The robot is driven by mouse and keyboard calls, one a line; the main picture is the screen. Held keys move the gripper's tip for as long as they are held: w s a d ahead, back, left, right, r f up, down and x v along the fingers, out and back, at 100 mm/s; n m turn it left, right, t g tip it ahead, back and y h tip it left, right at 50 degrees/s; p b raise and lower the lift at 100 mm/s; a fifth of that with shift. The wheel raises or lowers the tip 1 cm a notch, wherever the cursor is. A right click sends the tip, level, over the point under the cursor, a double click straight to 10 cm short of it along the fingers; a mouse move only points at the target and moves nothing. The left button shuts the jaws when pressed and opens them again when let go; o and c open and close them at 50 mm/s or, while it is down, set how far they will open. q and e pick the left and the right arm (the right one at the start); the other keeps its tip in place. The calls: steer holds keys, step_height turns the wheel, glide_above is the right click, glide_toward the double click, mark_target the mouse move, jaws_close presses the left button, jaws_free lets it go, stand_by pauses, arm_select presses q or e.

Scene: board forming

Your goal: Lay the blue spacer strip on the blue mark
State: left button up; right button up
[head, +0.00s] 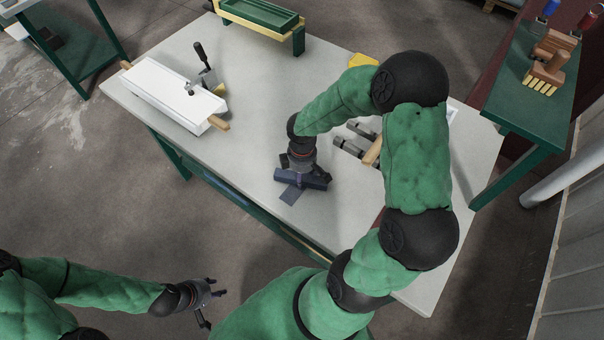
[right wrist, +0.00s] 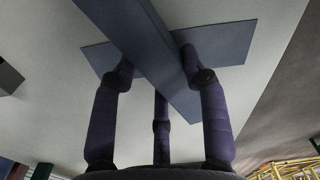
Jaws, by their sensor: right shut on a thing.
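The blue spacer strip (head: 311,182) is a long dark blue bar held low over the grey table. My right gripper (head: 302,172) is shut on it near its middle; in the right wrist view the fingers stand on both sides of the strip (right wrist: 150,60). The blue mark (head: 290,196) is a flat blue rectangle on the table below. In the right wrist view the strip crosses the mark (right wrist: 225,42) at an angle and hides its middle. I cannot tell if the strip touches the table. My left gripper (head: 212,302) is open and empty, off the table's front edge.
A green tray on a yellow stand (head: 262,18) is at the back. Grey clamps (head: 352,140) lie right of my right gripper, partly behind my arm. The table left of the mark is clear.

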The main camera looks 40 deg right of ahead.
steer(key=shift+f, duration=0.35)
steer(key=o, duration=1.6)
steer(key=shift+r, duration=0.15)
step_height(320, 180, up, 12)
